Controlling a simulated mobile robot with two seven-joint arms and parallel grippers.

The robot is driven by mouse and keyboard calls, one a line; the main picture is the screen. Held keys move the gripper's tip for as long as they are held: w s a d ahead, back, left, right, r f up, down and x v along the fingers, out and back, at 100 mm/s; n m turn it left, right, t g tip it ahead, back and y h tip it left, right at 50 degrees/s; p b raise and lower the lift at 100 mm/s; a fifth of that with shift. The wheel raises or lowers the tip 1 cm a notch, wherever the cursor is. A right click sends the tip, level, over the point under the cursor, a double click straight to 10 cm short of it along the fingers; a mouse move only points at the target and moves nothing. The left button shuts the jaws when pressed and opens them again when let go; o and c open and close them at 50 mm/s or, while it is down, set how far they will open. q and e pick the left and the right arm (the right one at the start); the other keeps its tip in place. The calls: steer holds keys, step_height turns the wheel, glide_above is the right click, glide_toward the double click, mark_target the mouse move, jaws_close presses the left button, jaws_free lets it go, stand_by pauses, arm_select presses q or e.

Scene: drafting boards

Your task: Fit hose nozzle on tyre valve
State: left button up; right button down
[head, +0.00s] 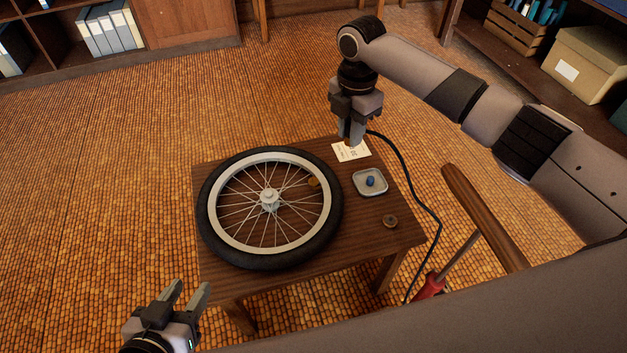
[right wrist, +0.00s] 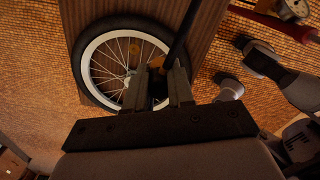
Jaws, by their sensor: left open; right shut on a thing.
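The wheel with its black tyre (head: 329,225) lies flat on the small wooden table (head: 345,255). A small orange-yellow piece (head: 313,182) shows at the inner right of its rim; I cannot make out the valve stem. My right gripper (head: 350,137) is above the table's far edge, beyond the wheel and to its right. It is shut on the hose nozzle, mostly hidden between the fingers; the black hose (head: 408,170) runs from it. In the right wrist view, the hose (right wrist: 182,35) runs up from between the fingers. My left gripper (head: 190,292) is open and empty, off the table's near left corner.
A small tray (head: 383,190) holding a blue piece (head: 370,181), a printed card (head: 362,151) and a brown ring-shaped thing (head: 390,221) lie right of the wheel. A red pump (head: 430,286) stands right of the table, with a wooden handle (head: 485,218). Floor left of the table is clear.

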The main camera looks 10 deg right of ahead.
steer(key=w+a+b, duration=0.5)
steer(key=a, duration=0.1)
steer(key=shift+a, duration=0.3)
stand_by(0.4)
steer(key=shift+s, duration=0.1)
